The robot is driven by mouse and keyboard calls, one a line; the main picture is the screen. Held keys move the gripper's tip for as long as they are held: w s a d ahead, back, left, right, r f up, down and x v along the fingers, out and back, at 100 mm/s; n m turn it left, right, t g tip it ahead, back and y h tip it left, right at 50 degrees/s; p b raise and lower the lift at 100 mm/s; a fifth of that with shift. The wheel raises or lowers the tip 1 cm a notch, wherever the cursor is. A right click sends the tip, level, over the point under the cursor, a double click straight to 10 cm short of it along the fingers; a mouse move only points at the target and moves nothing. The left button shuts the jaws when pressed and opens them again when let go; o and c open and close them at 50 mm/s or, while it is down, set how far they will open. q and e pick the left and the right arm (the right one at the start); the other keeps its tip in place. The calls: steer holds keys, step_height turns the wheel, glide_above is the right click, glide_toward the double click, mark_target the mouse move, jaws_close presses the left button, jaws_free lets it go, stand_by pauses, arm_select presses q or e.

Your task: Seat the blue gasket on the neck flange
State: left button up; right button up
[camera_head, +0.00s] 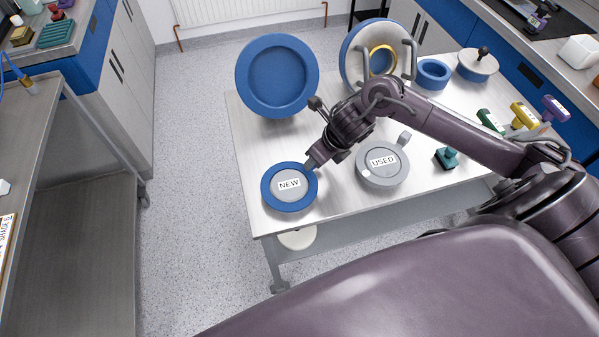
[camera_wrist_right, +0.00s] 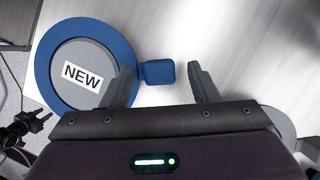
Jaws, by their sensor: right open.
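The blue gasket (camera_head: 268,198) is a flat ring around a grey disc labelled NEW (camera_head: 289,184), near the table's front left corner. In the right wrist view the gasket (camera_wrist_right: 48,75) shows a square blue tab (camera_wrist_right: 158,72) on its right side. My right gripper (camera_wrist_right: 162,72) is open, with one finger on each side of the tab; I cannot tell whether they touch it. In the head view the gripper (camera_head: 313,161) is at the gasket's upper right edge. An upright blue-rimmed round part with a gold ring (camera_head: 380,55) may carry the neck flange.
A grey ring with a USED disc (camera_head: 383,161) lies right of the gasket. A large blue dish (camera_head: 277,75) stands at the table's (camera_head: 262,222) back left.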

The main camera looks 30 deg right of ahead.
steer(key=shift+f, duration=0.1)
arm_select(q)
steer(key=shift+w, duration=0.1)
arm_select(e)
steer(key=c, duration=1.1)
steer(key=shift+o, duration=0.2)
